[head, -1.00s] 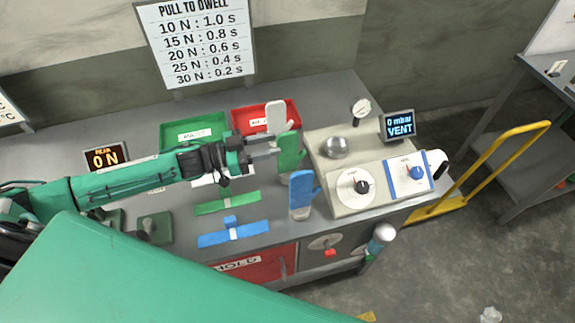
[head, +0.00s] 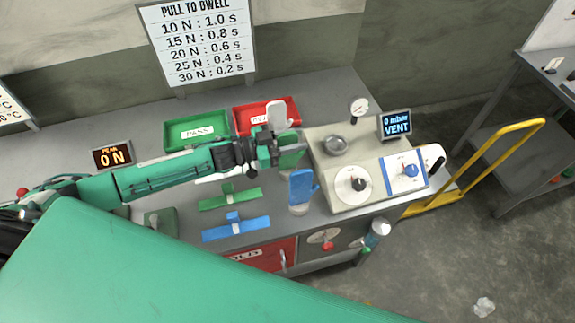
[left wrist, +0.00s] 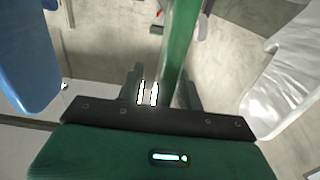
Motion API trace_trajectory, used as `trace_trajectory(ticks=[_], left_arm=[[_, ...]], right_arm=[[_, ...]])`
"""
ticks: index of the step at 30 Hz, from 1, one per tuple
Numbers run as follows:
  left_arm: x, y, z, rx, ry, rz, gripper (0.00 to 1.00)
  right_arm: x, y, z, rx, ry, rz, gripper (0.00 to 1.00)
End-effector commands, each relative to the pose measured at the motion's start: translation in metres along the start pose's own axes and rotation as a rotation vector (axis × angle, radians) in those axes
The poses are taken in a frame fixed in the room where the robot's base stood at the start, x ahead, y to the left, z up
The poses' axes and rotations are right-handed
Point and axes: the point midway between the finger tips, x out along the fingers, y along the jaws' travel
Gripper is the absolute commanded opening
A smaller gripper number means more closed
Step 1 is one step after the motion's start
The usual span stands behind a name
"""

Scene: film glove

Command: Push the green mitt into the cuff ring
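The green mitt (head: 292,158) stands on the bench between the white and blue mitts, partly hidden by my gripper. My left gripper (head: 284,150) is at it. In the left wrist view the green mitt (left wrist: 180,45) appears edge-on between the two dark fingers (left wrist: 163,90). A gap shows on its left side, so the fingers look open around it; contact on the right side is unclear. A round silver ring (head: 335,145) with a hollow centre sits on top of the beige machine, right of the mitt. My right gripper is not in view.
The blue mitt (head: 302,186) stands close in front and the white mitt (head: 277,114) close behind. The beige machine (head: 345,208) has dials, a gauge (head: 359,107) and a display reading 0 mbar VENT (head: 396,125). Green (head: 170,135) and red (head: 245,116) trays lie behind.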

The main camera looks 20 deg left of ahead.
Motion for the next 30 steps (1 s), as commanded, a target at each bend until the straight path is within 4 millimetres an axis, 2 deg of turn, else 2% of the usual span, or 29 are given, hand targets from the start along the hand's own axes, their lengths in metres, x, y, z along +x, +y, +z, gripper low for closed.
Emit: trace_trajectory(ticks=[1,6,17,23,26,30], left_arm=[[0.000,0.000,0.000,0.000,0.000,0.000,0.34],[0.000,0.000,0.000,-0.001,0.000,0.000,0.01],[0.000,0.000,-0.001,0.000,0.001,0.000,0.00],[0.000,-0.001,-0.009,0.001,0.002,0.000,0.00],[-0.001,-0.001,-0.021,0.003,0.002,0.001,0.00],[-0.001,-0.001,-0.056,0.009,0.003,0.003,0.00]], right_arm=[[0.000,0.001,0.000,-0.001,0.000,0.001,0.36],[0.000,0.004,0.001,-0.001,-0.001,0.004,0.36],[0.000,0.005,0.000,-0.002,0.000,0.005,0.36],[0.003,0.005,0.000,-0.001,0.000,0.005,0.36],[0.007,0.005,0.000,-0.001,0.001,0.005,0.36],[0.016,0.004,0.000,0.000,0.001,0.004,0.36]])
